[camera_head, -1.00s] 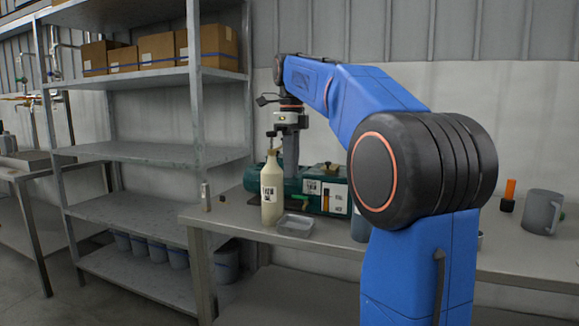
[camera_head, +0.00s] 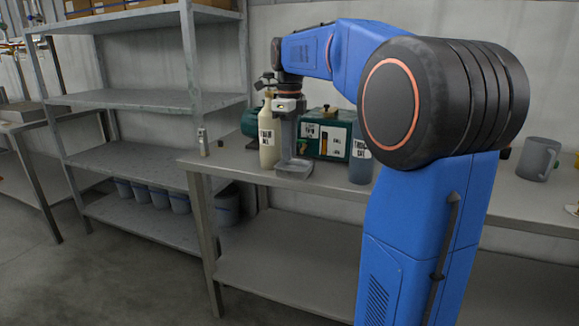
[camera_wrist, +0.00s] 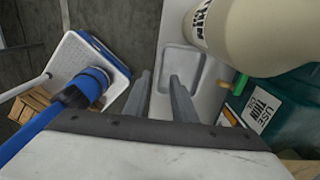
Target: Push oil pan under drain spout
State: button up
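The oil pan (camera_head: 294,170) is a small, shallow grey tray on the metal bench. It sits in front of the green machine (camera_head: 315,143), right of a cream bottle (camera_head: 268,140). My gripper (camera_head: 288,157) points down at the pan in the head view. In the wrist view the two fingers (camera_wrist: 160,75) are apart with nothing between them, by the near part of the pan (camera_wrist: 180,58). I cannot tell whether they touch it. A green handle with an orange part (camera_wrist: 239,84) shows on the machine's side in the wrist view.
The cream bottle (camera_wrist: 250,35) stands close beside the pan in the wrist view. A grey mug (camera_head: 537,159) is further right.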

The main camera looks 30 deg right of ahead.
aim_at(294, 168)
jog(key=shift+f, duration=2.85)
grip_shut()
